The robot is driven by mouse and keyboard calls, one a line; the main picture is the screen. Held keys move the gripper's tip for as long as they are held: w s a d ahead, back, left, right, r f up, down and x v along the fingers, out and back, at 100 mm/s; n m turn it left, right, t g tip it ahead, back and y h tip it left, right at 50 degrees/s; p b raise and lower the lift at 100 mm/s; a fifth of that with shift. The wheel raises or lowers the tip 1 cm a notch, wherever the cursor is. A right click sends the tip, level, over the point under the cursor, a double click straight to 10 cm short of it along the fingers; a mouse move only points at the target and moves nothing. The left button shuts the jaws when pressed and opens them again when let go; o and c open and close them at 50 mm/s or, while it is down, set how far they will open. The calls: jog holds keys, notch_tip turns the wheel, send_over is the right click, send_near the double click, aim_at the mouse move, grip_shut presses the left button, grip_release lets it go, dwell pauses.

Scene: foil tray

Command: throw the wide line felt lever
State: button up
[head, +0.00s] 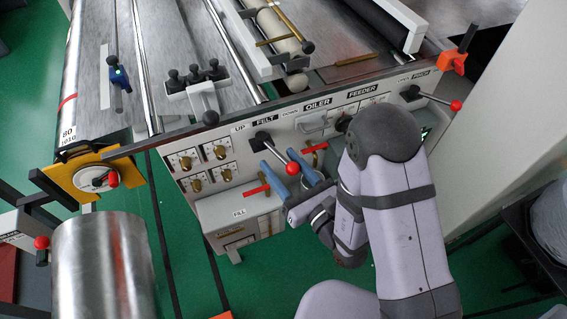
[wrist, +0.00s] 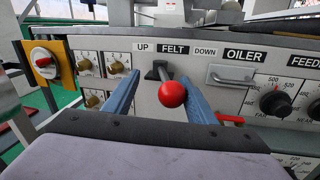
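The felt lever (head: 292,168) is a metal rod with a red ball knob, rising from a black base on the pale panel under the labels UP, FELT and DOWN. In the wrist view its red knob (wrist: 172,94) points toward me, slightly right of its base. My gripper (head: 279,157) has its two blue fingers apart, one on each side of the lever. In the wrist view the gripper (wrist: 162,82) shows the knob between the fingers, nearer the right one. I cannot tell whether either finger touches it.
Brass knobs (head: 220,152) sit left of the lever, and the oiler handle (wrist: 232,75) is to its right. A small red lever (head: 314,147) is close to the right finger. Another red-knobbed lever (head: 455,105) stands at far right. A grey box (head: 217,207) projects below.

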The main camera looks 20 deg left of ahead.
dwell(0.4)
notch_tip(320, 180, up, 10)
jog(key=p, duration=0.9)
